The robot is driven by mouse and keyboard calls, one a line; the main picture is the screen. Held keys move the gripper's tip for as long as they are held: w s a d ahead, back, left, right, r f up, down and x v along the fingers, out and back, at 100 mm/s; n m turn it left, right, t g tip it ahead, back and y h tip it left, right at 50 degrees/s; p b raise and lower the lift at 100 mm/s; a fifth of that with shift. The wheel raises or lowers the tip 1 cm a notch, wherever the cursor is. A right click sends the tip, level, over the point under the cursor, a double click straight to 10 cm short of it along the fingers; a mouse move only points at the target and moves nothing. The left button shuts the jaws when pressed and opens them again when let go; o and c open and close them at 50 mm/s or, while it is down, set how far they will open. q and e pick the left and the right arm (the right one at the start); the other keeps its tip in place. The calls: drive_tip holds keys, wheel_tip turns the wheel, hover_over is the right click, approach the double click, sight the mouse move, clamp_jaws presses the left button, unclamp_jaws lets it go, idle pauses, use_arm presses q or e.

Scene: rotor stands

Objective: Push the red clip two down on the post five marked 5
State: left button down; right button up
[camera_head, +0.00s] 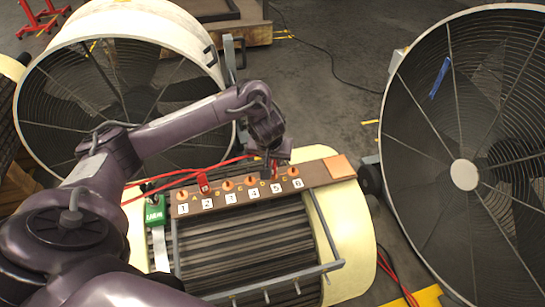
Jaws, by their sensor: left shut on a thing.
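A brown terminal board (322,176) with numbered labels 1 to 6 and copper posts lies across the cream drum-shaped housing. Post five is at the white label 5 (276,187), and its top is mostly hidden by my gripper. My left gripper (272,164) points down over post five and is shut on red clip two (275,171), of which only a small red part shows. Whether the clip touches the post cannot be told. Another red clip (204,184) sits upright at the post by label 2. My right gripper is not in view.
Red leads (160,191) run along the board's left part. Large fans stand at the left (84,37) and right (462,174). A grey metal frame (270,286) lies in front of the board.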

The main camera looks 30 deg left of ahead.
use_arm(q)
drive_tip(key=shift+f, duration=0.35)
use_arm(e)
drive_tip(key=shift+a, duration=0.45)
use_arm(q)
drive_tip(key=c, duration=1.1)
unclamp_jaws()
drive_tip(key=p+v, duration=0.3)
drive_tip(key=v, duration=0.2)
drive_tip(key=shift+r, duration=0.4)
drive_tip(key=shift+p+v, duration=0.9)
drive_tip(key=shift+v, duration=0.15)
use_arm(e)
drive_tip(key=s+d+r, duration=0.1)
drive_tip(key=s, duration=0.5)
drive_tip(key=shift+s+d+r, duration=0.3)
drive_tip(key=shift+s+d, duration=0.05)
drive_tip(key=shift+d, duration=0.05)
